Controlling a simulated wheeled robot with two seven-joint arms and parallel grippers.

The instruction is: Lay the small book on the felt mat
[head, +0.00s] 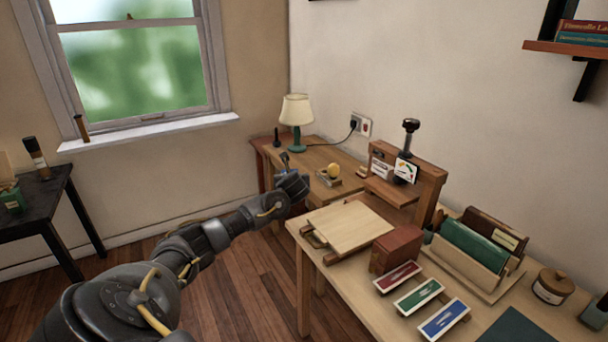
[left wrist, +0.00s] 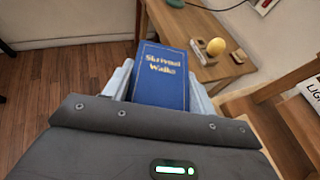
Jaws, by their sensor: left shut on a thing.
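The small book (left wrist: 161,82) is blue with gold title lettering. In the left wrist view it sits between the two pale fingers of my left gripper (head: 290,178), which is shut on it. In the head view the gripper is in front of the far desk, left of the near table, and I cannot clearly make out the book there. A dark green flat piece (head: 512,328), perhaps the felt mat, lies at the lower right of the near table, cut off by the picture edge. My right gripper is out of view.
The near table holds a pale board (head: 350,226), a red-brown box (head: 398,247), several coloured slabs (head: 419,294), a book rack (head: 470,255), a lidded jar (head: 552,287) and a wooden press (head: 405,180). The far desk has a lamp (head: 296,112) and a yellow ball (left wrist: 216,46).

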